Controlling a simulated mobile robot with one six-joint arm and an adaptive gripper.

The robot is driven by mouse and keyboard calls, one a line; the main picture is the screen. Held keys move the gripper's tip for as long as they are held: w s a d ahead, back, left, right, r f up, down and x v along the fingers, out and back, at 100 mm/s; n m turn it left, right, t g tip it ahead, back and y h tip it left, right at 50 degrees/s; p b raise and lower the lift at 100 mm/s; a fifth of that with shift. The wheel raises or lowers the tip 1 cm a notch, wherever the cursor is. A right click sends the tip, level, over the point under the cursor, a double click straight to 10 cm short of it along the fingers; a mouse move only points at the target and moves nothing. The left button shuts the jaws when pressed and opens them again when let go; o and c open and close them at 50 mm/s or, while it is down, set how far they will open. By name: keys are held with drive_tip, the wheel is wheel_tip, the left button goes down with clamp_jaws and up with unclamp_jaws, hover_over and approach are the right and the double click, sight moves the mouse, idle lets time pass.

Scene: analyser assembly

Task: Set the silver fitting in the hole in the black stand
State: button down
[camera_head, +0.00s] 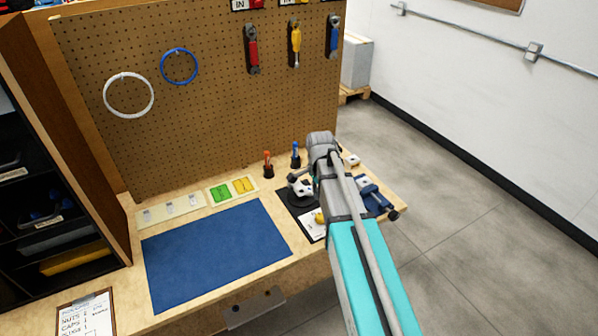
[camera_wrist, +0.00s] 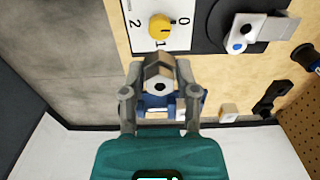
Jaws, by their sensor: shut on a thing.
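My gripper (camera_wrist: 159,82) is shut on the silver fitting (camera_wrist: 159,72), a six-sided piece with a dark round hole in the end facing the wrist camera. The fitting is above the bench, in front of the blue vise (camera_wrist: 150,103) in the wrist view. A black upright piece (camera_wrist: 272,98) stands on the bench to the right of my gripper; it may be the black stand, but I cannot make out its hole clearly. In the head view my arm hides the gripper, the fitting and this black piece.
A dial panel with a yellow knob (camera_wrist: 160,27) and a round black base (camera_wrist: 218,20) with a white and grey device (camera_wrist: 243,35) lie close by. A small pale block (camera_wrist: 229,112) sits near the vise (camera_head: 374,196). The blue mat (camera_head: 215,255) is clear.

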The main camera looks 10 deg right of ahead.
drive_tip(key=b, duration=0.3)
approach(301, 186)
drive_tip(key=s, duration=0.2)
drive_tip(key=shift+s+a, duration=0.2)
drive_tip(key=shift+s, duration=0.05)
drive_tip(key=shift+f, duration=0.15)
drive_tip(key=shift+f+b, duration=1.9)
drive_tip(key=shift+f+b, duration=1.6)
drive_tip(key=shift+b, duration=0.05)
idle(2.8)
